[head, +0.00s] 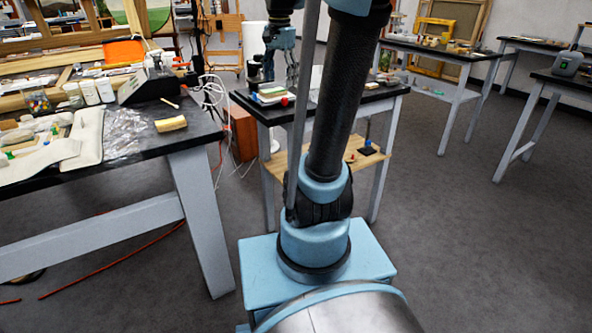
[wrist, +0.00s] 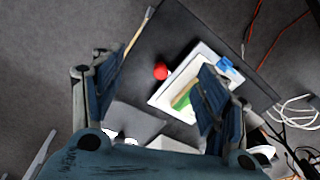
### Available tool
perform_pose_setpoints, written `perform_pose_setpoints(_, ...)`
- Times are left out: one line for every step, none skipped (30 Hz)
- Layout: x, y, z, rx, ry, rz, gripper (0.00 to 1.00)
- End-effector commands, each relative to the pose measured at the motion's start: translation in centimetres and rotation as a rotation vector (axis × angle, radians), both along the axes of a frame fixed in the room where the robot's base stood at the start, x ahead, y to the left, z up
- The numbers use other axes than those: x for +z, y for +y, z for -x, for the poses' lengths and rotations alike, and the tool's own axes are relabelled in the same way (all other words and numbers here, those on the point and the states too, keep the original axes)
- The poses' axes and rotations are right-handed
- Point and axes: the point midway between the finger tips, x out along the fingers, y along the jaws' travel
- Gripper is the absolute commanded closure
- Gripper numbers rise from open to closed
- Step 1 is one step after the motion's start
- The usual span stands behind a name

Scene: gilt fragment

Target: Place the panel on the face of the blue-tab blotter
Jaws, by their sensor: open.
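A white flat pad with a blue tab (wrist: 226,66) at one corner, the blotter (wrist: 203,51), lies on the dark table in the wrist view. A small green and wood-coloured piece (wrist: 182,98), which looks like the panel, lies on the pad, partly hidden by my right-hand finger. In the head view the pad (head: 270,95) shows small, with the green on it. My gripper (wrist: 160,80) is open and empty above the table.
A red ball-like knob (wrist: 160,71) is beside the pad. The dark table (head: 372,95) has a lower wooden shelf with small items. A crowded bench (head: 150,140) at the left holds jars, a yellow block (head: 170,124) and wrapping. White cables (wrist: 292,112) hang behind the table.

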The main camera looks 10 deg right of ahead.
Motion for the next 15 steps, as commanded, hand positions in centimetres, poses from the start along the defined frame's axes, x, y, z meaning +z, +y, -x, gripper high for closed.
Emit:
perform_pose_setpoints(-1.0,0.0,1.8,0.046,-0.007,0.003,0.32)
perform_pose_setpoints(-1.6,0.0,2.7,0.077,-0.011,0.006,0.32)
perform_pose_setpoints(-2.4,0.0,3.9,0.119,-0.018,0.009,0.32)
perform_pose_setpoints(-3.0,0.0,4.8,0.150,-0.023,0.012,0.32)
perform_pose_setpoints(-3.7,0.0,5.7,0.180,-0.028,0.015,0.32)
perform_pose_setpoints(-4.6,0.0,6.9,0.222,-0.034,0.018,0.32)
perform_pose_setpoints(-5.2,0.0,7.8,0.253,-0.038,0.021,0.32)
perform_pose_setpoints(-6.0,0.0,8.6,0.284,-0.043,0.024,0.32)
perform_pose_setpoints(-6.9,0.0,9.8,0.325,-0.049,0.029,0.32)
perform_pose_setpoints(-7.7,0.0,10.6,0.356,-0.054,0.032,0.32)
perform_pose_setpoints(-8.5,0.0,11.4,0.387,-0.059,0.037,0.32)
perform_pose_setpoints(-9.5,0.0,12.5,0.427,-0.064,0.041,0.32)
perform_pose_setpoints(-10.3,0.0,13.4,0.458,-0.069,0.046,0.32)
perform_pose_setpoints(-11.2,0.0,14.2,0.490,-0.072,0.050,0.32)
perform_pose_setpoints(-12.3,0.0,15.2,0.532,-0.079,0.056,0.32)
